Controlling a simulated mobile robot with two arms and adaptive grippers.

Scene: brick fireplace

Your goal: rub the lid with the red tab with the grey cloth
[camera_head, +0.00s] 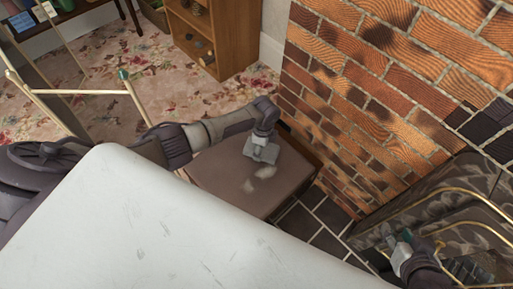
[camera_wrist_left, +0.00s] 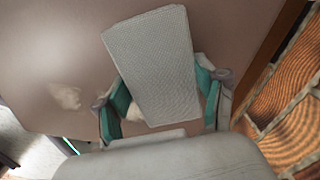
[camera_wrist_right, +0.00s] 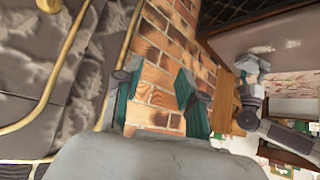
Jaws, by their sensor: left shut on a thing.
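My left gripper (camera_head: 264,135) is shut on the grey cloth (camera_head: 261,152), a flat woven pad. The cloth is over the brown lid (camera_head: 218,178), at its far part; I cannot tell whether it touches. Two pale smudges (camera_head: 257,178) lie on the lid just below the cloth. In the left wrist view the cloth (camera_wrist_left: 150,62) sits between the teal fingers, with one smudge (camera_wrist_left: 65,96) to the left and another partly hidden at the fingers. No red tab shows. My right gripper (camera_wrist_right: 158,92) is open and empty, near the fireplace.
A brick wall (camera_head: 375,85) rises right of the lid, with dark tiles (camera_head: 325,212) at its foot. A dark fireplace screen with brass rods (camera_head: 455,205) stands at right. A wooden shelf (camera_head: 222,38) is behind. Patterned carpet (camera_head: 115,65) lies open at left.

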